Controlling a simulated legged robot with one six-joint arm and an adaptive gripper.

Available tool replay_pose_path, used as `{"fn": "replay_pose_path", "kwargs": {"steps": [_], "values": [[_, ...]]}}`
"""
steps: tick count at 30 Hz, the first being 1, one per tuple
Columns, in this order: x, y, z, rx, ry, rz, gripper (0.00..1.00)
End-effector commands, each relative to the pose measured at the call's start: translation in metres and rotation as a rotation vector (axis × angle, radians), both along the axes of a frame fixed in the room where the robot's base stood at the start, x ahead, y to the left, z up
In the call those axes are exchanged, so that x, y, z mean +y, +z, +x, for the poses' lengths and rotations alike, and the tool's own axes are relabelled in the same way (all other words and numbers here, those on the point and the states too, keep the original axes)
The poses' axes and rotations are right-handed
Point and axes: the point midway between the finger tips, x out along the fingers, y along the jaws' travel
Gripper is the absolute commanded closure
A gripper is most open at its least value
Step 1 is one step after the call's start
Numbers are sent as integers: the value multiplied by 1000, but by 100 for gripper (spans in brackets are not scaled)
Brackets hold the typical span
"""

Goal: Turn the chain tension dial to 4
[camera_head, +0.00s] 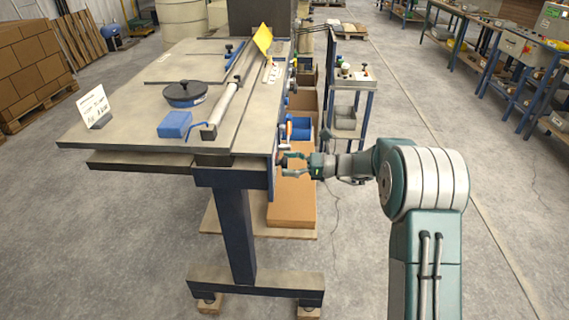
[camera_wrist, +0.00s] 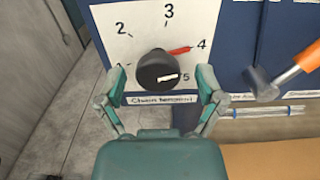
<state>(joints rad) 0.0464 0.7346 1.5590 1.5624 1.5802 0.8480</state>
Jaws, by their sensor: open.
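The chain tension dial has a round black knob (camera_wrist: 158,72) on a white plate (camera_wrist: 138,18) with printed numbers, seen in the wrist view. A red pointer (camera_wrist: 180,51) sticks out from the knob toward the 4. A white strip on the knob's face lies near the 5. A label (camera_wrist: 160,99) reading "Chain tension" is below. My gripper (camera_wrist: 161,75) is open, with one green finger on each side of the knob. I see gaps between the fingers and the knob. In the head view my gripper (camera_head: 284,164) is at the right side of the workbench (camera_head: 110,125), and the dial is hidden.
An orange-handled tool (camera_wrist: 285,75) is right of the dial. In the head view, a cardboard box (camera_head: 292,205) stands below my gripper, and a small cart (camera_head: 352,90) is behind my arm. The bench holds a blue block (camera_head: 174,124) and a black round object (camera_head: 185,92).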

Motion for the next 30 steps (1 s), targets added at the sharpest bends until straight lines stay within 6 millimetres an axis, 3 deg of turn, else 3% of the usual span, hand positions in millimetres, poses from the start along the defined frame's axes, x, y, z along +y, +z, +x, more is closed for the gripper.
{"fn": "replay_pose_path", "kwargs": {"steps": [15, 21, 30], "values": [[-98, -2, -1, 1, -3, -2, 12], [-111, -2, -2, 2, -2, -3, 12], [-111, -2, -2, 2, -1, -3, 12]]}}
